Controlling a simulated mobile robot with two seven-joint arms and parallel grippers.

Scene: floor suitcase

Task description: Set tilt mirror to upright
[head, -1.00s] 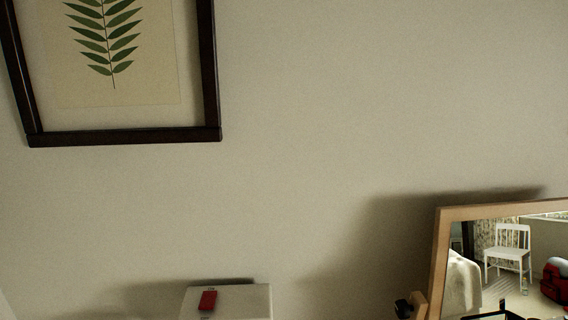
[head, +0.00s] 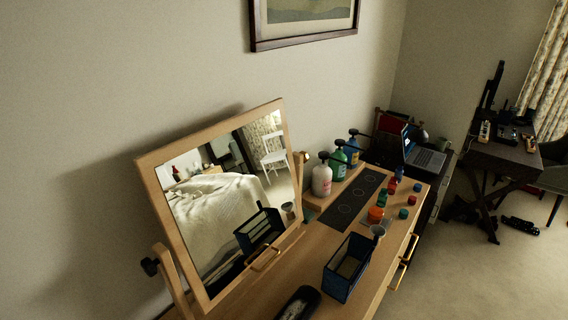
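The tilt mirror (head: 222,196) stands on the wooden dresser (head: 312,251) in the left half of the head view. It has a light wood frame and hangs between two wooden posts. The mirror looks tilted rather than clearly upright, but I cannot tell the exact angle. Its glass reflects a bed, a white chair and a dark caddy. Neither of my grippers is in the view.
A dark blue open box (head: 347,268) and a dark tray (head: 298,303) sit before the mirror. Pump bottles (head: 322,178), a dark mat (head: 345,207) and several small coloured pots stand to the right. A laptop (head: 424,152) and desk (head: 503,158) are beyond. Carpet (head: 475,265) lies open at right.

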